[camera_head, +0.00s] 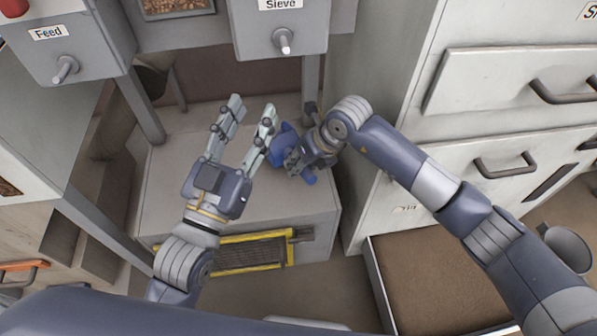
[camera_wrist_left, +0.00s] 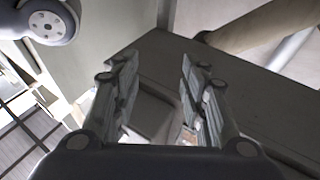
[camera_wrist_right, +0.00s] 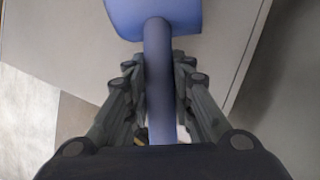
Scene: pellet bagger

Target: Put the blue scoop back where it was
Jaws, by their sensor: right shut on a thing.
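The blue scoop (camera_head: 284,146) is at the right part of the low grey bench top in the head view. In the right wrist view its blue handle (camera_wrist_right: 159,70) runs between the fingers, with the bowl (camera_wrist_right: 153,14) beyond them. My right gripper (camera_head: 293,160) is shut on the handle and partly hides the scoop. In the head view I cannot tell whether the scoop touches the bench. My left gripper (camera_head: 250,112) is open and empty, over the bench to the left of the scoop. Its spread fingers also show in the left wrist view (camera_wrist_left: 160,85).
The grey bench (camera_head: 180,160) has free top surface at its left. The Sieve box (camera_head: 280,35) and Feed box (camera_head: 65,50) with knobs hang above it. A drawer cabinet (camera_head: 395,170) stands at the right. A brown-filled tray (camera_head: 430,280) and a grey cup (camera_head: 565,247) are lower right.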

